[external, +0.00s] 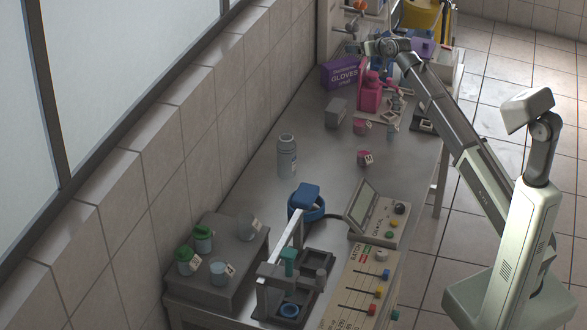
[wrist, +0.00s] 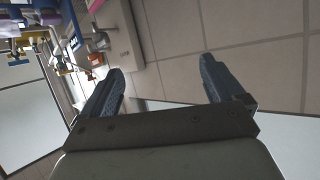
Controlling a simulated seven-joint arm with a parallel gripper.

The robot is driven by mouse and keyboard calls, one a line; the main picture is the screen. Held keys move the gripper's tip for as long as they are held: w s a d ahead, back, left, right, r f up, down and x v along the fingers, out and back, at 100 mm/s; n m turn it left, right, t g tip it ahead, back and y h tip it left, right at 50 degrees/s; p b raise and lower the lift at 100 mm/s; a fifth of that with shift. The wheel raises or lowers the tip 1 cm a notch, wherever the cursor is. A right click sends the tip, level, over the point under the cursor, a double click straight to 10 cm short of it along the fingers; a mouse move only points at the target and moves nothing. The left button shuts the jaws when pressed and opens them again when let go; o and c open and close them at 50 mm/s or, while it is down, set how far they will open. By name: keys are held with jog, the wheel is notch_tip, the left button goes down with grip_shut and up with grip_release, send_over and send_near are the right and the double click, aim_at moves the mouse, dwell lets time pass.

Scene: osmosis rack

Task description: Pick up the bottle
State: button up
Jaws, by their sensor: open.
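A grey bottle with a cap (external: 287,155) stands upright on the metal bench (external: 325,175), near the tiled wall in the external view. I cannot make it out in the wrist view. My gripper (wrist: 160,68) shows in the wrist view with its two dark fingers wide apart and nothing between them. In the external view my arm reaches to the far end of the bench, well beyond the bottle, and its fingers are too small there to tell apart.
A purple glove box (external: 340,73) and a pink rack (external: 371,92) stand at the bench's far end. A blue device (external: 306,200), a control panel (external: 372,285) and green-lidded jars (external: 202,238) fill the near end. Bench around the bottle is clear.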

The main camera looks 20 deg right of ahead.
jog(key=s+a+n+g+y, duration=0.1)
jog(key=s+a+n+g, duration=0.15)
jog(key=a, duration=0.75)
jog(key=n+g, duration=0.7)
jog(key=g, duration=0.1)
send_near(285, 141)
jog(key=shift+m+t+y, duration=0.25)
jog(key=shift+y, duration=0.05)
jog(key=x, duration=0.4)
jog(key=d+x, duration=0.1)
jog(key=x, duration=0.3)
jog(key=d+x, duration=0.1)
jog(key=x, duration=0.2)
jog(key=shift+w+a+f, duration=0.15)
jog(key=shift+w+f, duration=0.35)
jog(key=shift+f, duration=0.05)
jog(key=shift+c, duration=0.3)
jog(key=c, duration=1.3)
jog(key=shift+r, duration=0.15)
